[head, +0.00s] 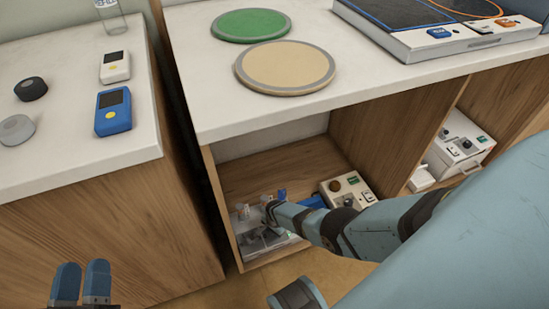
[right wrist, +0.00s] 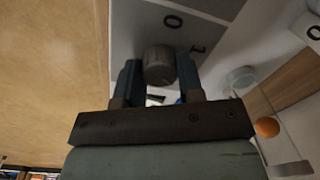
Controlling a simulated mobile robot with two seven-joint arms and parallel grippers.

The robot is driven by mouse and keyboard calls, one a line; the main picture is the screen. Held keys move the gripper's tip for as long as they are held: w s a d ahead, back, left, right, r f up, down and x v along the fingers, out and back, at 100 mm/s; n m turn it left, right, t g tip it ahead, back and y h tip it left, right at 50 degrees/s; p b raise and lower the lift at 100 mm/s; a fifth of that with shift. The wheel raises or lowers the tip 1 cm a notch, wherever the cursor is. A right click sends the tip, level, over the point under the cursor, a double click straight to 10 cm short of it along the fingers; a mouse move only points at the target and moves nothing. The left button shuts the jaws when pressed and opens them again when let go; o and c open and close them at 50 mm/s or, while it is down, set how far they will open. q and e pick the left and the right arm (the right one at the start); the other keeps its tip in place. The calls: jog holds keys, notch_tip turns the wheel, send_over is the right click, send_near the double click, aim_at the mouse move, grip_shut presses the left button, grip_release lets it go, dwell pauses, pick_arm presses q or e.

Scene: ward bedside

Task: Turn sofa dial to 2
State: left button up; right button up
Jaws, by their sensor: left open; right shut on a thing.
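A dark grey round dial (right wrist: 159,62) sits on a grey panel (right wrist: 135,35) in the right wrist view. The marks 0 and 1 show on the panel beside it; no 2 is readable and I cannot make out a pointer. My right gripper (right wrist: 159,80) is shut on the dial, one blue finger on each side. In the head view my right gripper (head: 270,214) reaches into the open lower compartment, over a grey device (head: 262,244); the arm hides part of it. My left gripper (head: 81,282) is open and empty at the lower left, away from the furniture.
A control box (head: 350,190) with a brown knob stands beside my right arm. A white device (head: 465,145) is in the compartment farther right. Green (head: 251,25) and tan (head: 285,66) discs lie on the counter above. A blue meter (head: 113,112) lies on the left cabinet.

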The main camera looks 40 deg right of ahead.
dwell(0.4)
jog(key=o, duration=0.9)
pick_arm(q)
jog(key=shift+r, duration=0.15)
pick_arm(e)
jog(key=shift+r, duration=0.1)
jog(key=shift+r+p, duration=0.4)
jog(key=shift+p, duration=0.05)
jog(key=r+p, duration=0.6)
jog(key=r, duration=0.1)
jog(key=shift+s+r, duration=0.15)
jog(key=shift+s, duration=0.05)
pick_arm(q)
jog(key=s+a+f+g+y+p, duration=0.2)
jog(key=a+f+g+y+p, duration=0.2)
jog(key=f, duration=0.7)
jog(key=shift+s+a+f+g+y, duration=0.25)
jog(key=shift+a+g+y, duration=0.35)
jog(key=shift+a+g, duration=0.5)
pick_arm(e)
jog(key=shift+s+d+r, duration=0.1)
jog(key=shift+s+r, duration=0.05)
jog(key=shift+r, duration=2.6)
pick_arm(q)
jog(key=shift+d, duration=0.15)
